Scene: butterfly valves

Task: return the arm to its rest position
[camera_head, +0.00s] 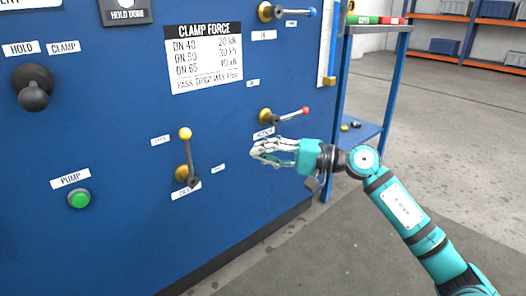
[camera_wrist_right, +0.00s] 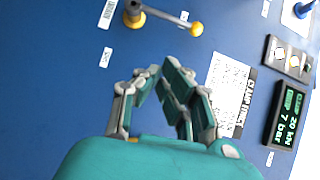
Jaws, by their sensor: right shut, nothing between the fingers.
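My right gripper (camera_head: 256,151) is shut and empty in front of the blue panel, below the red-knobbed lever (camera_head: 287,115) and right of the yellow-knobbed lever (camera_head: 188,155). Whether it touches the panel I cannot tell, but no lever is between its fingers. In the right wrist view my gripper (camera_wrist_right: 160,72) points at the panel. A yellow-knobbed lever (camera_wrist_right: 165,18) lies beyond its fingertips there. The right arm reaches in from the lower right of the head view. My left gripper is not in view.
The blue panel (camera_head: 115,215) also carries a blue-knobbed lever (camera_head: 290,12), a black knob (camera_head: 33,88) and a green pump button (camera_head: 79,199). A display (camera_wrist_right: 287,115) reads 20 kN and 7 bar. A blue-framed rack (camera_head: 390,95) stands right of the panel. Open floor (camera_head: 455,120) lies beyond.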

